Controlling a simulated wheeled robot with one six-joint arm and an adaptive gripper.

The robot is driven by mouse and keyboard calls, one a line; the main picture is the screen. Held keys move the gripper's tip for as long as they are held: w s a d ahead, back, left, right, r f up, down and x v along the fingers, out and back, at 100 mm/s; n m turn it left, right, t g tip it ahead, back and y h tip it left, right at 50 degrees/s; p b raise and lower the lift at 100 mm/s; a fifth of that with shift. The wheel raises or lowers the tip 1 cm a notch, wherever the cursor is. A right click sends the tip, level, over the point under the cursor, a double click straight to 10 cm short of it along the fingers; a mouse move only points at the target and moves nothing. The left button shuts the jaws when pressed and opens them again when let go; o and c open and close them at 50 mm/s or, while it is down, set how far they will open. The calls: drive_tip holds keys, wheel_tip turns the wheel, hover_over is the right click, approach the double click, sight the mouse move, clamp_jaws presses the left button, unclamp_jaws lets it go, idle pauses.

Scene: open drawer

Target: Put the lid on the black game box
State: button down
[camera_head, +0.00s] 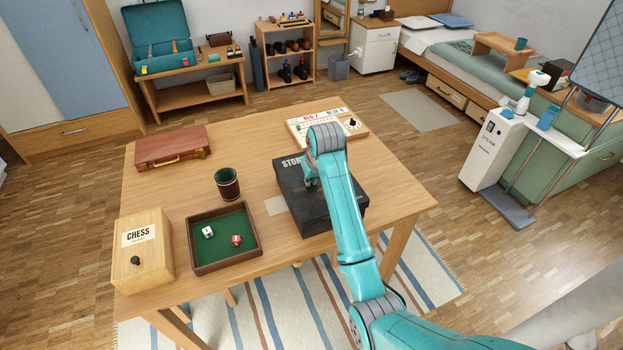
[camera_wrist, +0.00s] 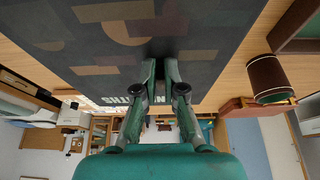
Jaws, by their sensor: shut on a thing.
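The black game box (camera_head: 308,217) stands at the right front of the wooden table, with pale lettering at its far left, partly covered by my arm. In the wrist view a dark lid (camera_wrist: 210,60) with muted brown and green shapes fills the upper part. My gripper (camera_wrist: 165,68) is shut at this dark panel; its tips meet the lid, and the gripped part is hidden between them. In the head view my gripper (camera_head: 311,180) is mostly behind my arm, over the box. I cannot tell whether the lid is seated or apart from the box.
A dice tray (camera_head: 190,245) with green lining, a dark cup (camera_head: 227,184), a chess box (camera_head: 160,268) and a red-brown case (camera_head: 172,149) stand left on the table (camera_head: 250,140). A scoreboard (camera_head: 342,113) stands behind the box. A pale card (camera_head: 275,206) lies beside the box.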

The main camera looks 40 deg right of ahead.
drive_tip(key=shift+f, duration=1.5)
idle(0.7)
drive_tip(key=c, duration=1.2)
unclamp_jaws()
drive_tip(key=v, duration=0.7)
drive_tip(key=shift+s+a+r, duration=0.1)
drive_tip(key=shift+s+r, duration=0.05)
drive_tip(key=shift+r, duration=0.1)
drive_tip(key=shift+f, duration=0.1)
